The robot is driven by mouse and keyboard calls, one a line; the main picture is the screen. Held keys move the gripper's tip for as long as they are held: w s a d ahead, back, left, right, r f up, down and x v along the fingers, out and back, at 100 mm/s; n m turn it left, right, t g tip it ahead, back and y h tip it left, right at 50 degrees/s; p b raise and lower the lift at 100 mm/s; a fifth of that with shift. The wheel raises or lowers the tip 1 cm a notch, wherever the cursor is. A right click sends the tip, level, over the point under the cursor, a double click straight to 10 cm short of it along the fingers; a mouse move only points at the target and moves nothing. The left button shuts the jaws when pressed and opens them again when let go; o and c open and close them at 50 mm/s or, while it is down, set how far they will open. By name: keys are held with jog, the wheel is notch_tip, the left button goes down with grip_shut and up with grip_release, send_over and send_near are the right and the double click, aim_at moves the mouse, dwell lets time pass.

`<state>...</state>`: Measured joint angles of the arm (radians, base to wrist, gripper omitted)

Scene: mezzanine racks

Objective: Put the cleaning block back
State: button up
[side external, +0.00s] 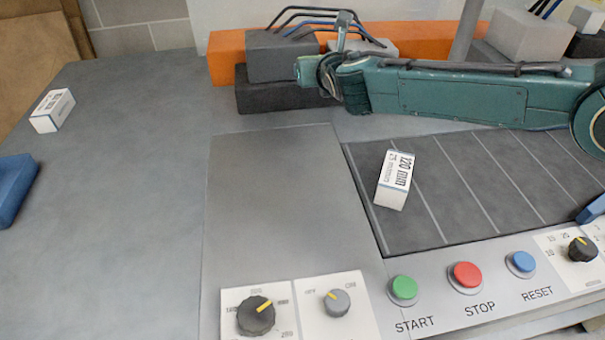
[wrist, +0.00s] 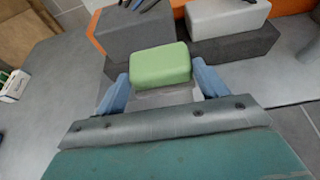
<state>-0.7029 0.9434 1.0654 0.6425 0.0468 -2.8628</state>
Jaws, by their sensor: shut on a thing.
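My gripper (wrist: 163,82) is shut on a green block, the cleaning block (wrist: 161,65), with one blue finger on each side of it. In the side external view the green block (side external: 306,70) shows at the left end of my arm, in front of the dark grey blocks. My gripper (side external: 325,72) is partly hidden there by my wrist. I cannot tell whether the block touches anything beneath or behind it.
A grey block (side external: 272,62) and a dark block (side external: 262,97) stand before an orange beam (side external: 226,58). White boxes lie on the left bench (side external: 52,110) and on the dark striped panel (side external: 395,180). Buttons and knobs line the front. The middle grey plate (side external: 270,190) is clear.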

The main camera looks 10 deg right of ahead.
notch_tip(320, 180, down, 13)
jog(key=shift+r, duration=0.2)
jog(key=shift+f, duration=0.1)
jog(key=shift+f, duration=2.05)
jog(key=shift+f, duration=0.1)
jog(key=o, duration=1)
jog(key=shift+s, duration=0.1)
jog(key=shift+s+r, duration=0.1)
jog(key=shift+r, duration=0.1)
jog(key=shift+v, duration=5.8)
